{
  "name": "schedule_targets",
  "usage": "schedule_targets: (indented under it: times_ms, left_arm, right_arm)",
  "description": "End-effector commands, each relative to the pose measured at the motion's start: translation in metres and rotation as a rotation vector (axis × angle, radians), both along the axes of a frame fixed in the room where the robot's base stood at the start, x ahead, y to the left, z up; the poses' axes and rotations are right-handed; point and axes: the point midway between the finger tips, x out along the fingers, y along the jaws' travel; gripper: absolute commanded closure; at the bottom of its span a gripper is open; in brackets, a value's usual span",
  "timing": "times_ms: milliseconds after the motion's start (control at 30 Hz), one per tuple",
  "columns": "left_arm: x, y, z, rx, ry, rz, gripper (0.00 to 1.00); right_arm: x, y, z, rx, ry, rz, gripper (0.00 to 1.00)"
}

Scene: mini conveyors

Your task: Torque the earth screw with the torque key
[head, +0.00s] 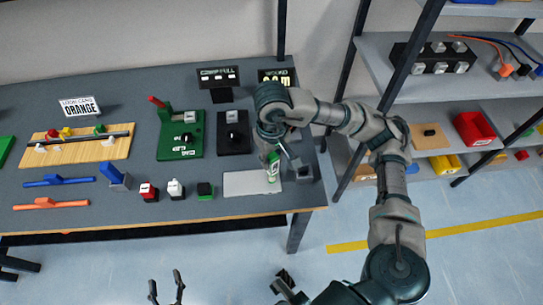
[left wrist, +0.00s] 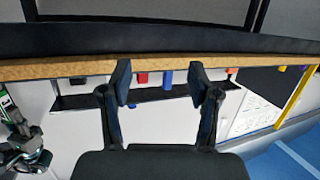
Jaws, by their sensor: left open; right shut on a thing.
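My right gripper (head: 271,150) is at the right end of the bench, shut on a small green piece with white marking (head: 273,168), over a light grey mat (head: 245,183). Part of this piece is hidden by the gripper. A green piece with white marking also shows at the left edge of the left wrist view (left wrist: 6,103). My left gripper (head: 165,288) is open and empty, low in front of the bench; its two fingers also show in the left wrist view (left wrist: 160,82). I cannot tell which item is the torque key, and the earth screw cannot be made out.
Blue (head: 57,181) and orange (head: 50,204) handled tools lie on the left of the bench. Red (head: 148,191), white (head: 175,188) and green-black (head: 205,191) blocks stand near the front edge. A green fixture with a red lever (head: 181,135) stands behind. Shelves (head: 400,90) are at right.

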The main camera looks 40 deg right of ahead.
Motion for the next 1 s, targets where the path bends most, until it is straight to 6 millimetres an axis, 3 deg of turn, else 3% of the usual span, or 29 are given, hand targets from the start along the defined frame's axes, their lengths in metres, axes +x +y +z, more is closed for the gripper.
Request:
schedule_targets:
  times_ms: [733,1000]
  left_arm:
    - [-0.001,0.000,-0.015,0.000,0.014,0.000,0.39]
    - [0.004,-0.003,0.003,-0.020,-0.064,-0.002,0.39]
  right_arm:
    - [0.000,0.000,-0.014,0.000,0.000,-0.001,1.00]
    - [0.000,0.000,-0.012,0.000,-0.001,-0.001,1.00]
